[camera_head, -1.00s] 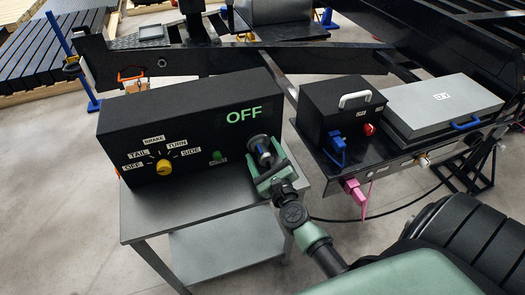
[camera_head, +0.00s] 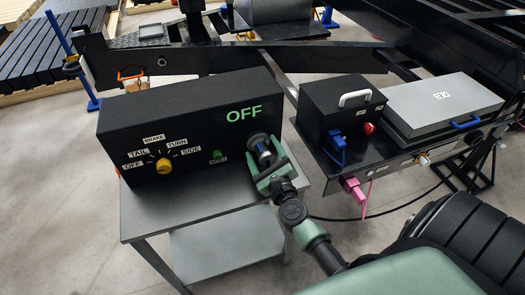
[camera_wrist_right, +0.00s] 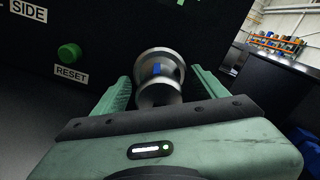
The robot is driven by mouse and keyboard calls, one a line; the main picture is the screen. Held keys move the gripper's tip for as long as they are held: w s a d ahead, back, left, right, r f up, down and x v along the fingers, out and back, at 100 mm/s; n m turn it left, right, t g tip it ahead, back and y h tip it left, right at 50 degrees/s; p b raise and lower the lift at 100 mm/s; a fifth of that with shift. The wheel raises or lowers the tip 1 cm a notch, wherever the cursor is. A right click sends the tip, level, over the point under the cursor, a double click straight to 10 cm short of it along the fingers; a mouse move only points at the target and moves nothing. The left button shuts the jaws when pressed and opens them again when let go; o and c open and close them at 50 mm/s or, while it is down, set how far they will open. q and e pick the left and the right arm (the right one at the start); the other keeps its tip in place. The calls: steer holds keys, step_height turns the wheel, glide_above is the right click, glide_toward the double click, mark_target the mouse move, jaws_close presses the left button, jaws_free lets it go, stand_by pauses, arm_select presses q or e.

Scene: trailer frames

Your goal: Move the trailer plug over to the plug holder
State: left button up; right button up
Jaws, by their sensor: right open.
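The trailer plug (camera_head: 263,151), a grey cylinder with a blue mark, sticks out of the front of the black test box (camera_head: 187,122) at its lower right. In the right wrist view the plug (camera_wrist_right: 158,72) stands between the two green fingers. My right gripper (camera_head: 268,163) is open around the plug, with a gap at the sides in the wrist view (camera_wrist_right: 160,78). The far end of the plug meets the box face. My left gripper is not in view. I cannot make out for certain which fitting is the plug holder.
The box has a yellow knob (camera_head: 164,166) and a green reset button (camera_head: 217,155), and reads OFF. It stands on a grey table (camera_head: 150,222). To the right, the trailer carries a black battery box (camera_head: 335,112), a grey case (camera_head: 445,103) and a pink connector (camera_head: 355,190).

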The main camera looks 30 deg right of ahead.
mark_target(267, 160)
jaws_close()
steer(key=shift+s+f, duration=0.1)
steer(key=shift+s, duration=0.15)
steer(key=shift+b+v, duration=0.55)
steer(key=shift+v, duration=2.2)
